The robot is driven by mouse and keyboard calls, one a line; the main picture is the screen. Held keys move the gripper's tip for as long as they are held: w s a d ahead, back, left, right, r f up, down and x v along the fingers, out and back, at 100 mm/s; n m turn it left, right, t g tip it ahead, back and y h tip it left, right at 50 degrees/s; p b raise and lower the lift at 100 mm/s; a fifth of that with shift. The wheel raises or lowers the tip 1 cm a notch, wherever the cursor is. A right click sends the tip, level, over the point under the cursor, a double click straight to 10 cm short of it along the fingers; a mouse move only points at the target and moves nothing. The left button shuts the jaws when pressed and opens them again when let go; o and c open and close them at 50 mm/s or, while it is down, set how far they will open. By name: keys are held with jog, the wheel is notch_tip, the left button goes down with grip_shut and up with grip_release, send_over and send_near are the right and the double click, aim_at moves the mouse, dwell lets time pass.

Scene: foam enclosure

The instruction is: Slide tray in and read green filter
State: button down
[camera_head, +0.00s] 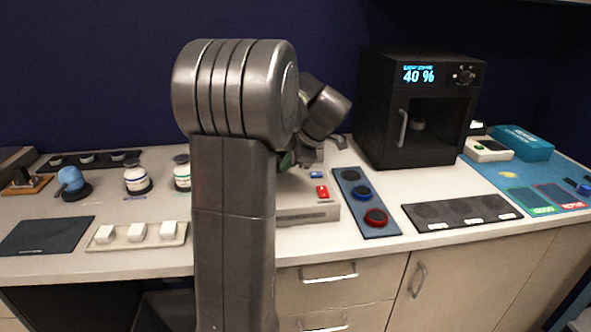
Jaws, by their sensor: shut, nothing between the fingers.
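A light grey instrument (325,212) stands on the counter, with a red button (322,191) and a blue button (316,175) on top. My arm hides its left part, and I cannot make out its tray. A small dark green patch (287,160) shows beside my arm at the instrument's back; I cannot tell whether it is the green filter. My gripper (334,143) is mostly hidden behind my arm, above the back of the instrument. It is shut and empty. A blue filter rack (385,231) right of the instrument holds a blue filter (361,192) and a red filter (376,217); its rear spot looks empty.
A black oven-like cabinet (375,110) reading "40 %" stands at the back right. A dark holder (418,225) lies before it. Bottles (137,179), a white-block rack (104,245) and a black mat (45,235) are at left. Free counter is narrow.

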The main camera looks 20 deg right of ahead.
jog(key=v, duration=0.9)
jog(key=shift+r, duration=0.3)
jog(key=shift+d, duration=0.15)
